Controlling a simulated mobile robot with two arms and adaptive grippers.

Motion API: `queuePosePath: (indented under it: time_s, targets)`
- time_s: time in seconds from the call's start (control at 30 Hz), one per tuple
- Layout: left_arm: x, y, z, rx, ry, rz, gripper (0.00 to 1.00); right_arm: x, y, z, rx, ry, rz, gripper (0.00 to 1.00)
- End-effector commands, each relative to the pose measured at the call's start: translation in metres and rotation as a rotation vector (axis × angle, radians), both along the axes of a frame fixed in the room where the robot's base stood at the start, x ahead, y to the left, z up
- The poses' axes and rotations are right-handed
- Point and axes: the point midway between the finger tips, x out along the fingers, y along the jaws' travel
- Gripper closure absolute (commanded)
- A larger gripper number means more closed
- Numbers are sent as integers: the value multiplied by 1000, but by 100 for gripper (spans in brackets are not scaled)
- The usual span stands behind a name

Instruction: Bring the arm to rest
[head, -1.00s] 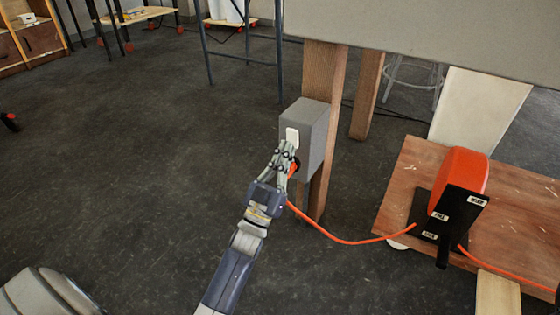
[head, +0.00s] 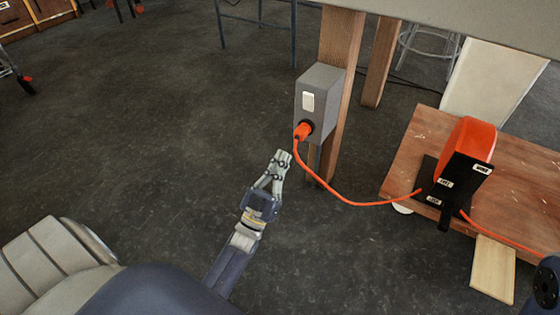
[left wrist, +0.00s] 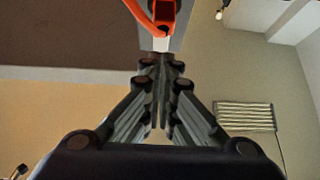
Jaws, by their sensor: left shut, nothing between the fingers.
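My left gripper (head: 283,157) is shut and empty in the head view, below and to the left of a grey switch box (head: 313,97) on a wooden post. An orange plug (head: 303,131) sits at the lower part of the box's front, under a white switch (head: 308,101). An orange cord (head: 345,201) runs from the plug to an orange reel (head: 468,140) on a black stand. The left wrist view shows the closed fingers (left wrist: 162,70) just short of the orange plug (left wrist: 163,14), apart from it. My right gripper is not in view.
The wooden board (head: 405,165) carrying the reel stands at the right. A second wooden post (head: 380,62) and a stool (head: 420,45) are behind. The grey bench edge crosses the top right. The dark floor (head: 150,130) at the left is clear.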

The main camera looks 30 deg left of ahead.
Motion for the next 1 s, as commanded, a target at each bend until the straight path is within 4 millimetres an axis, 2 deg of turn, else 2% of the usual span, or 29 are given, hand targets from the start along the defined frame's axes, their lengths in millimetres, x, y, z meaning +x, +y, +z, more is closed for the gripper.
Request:
queuePosePath:
  time_s: [0.2, 0.63, 0.7, 0.77, 0.87, 0.97, 1.0]
  targets:
    - [-5, 0, -6, 0, -1, 0, 100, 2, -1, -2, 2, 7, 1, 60]
    - [-4, 0, -5, 0, -1, 0, 100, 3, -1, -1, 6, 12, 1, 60]
    - [-5, -2, 0, 2, -8, -3, 100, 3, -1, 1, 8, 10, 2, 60]
    - [-7, -7, 14, 8, -26, -11, 100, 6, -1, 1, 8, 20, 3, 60]
    - [-14, -24, 58, 26, -87, -39, 100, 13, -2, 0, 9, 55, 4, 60]
    - [-31, -51, 123, 42, -180, -82, 100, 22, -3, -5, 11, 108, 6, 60]
    - [-40, -63, 150, 46, -220, -100, 100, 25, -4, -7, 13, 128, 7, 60]
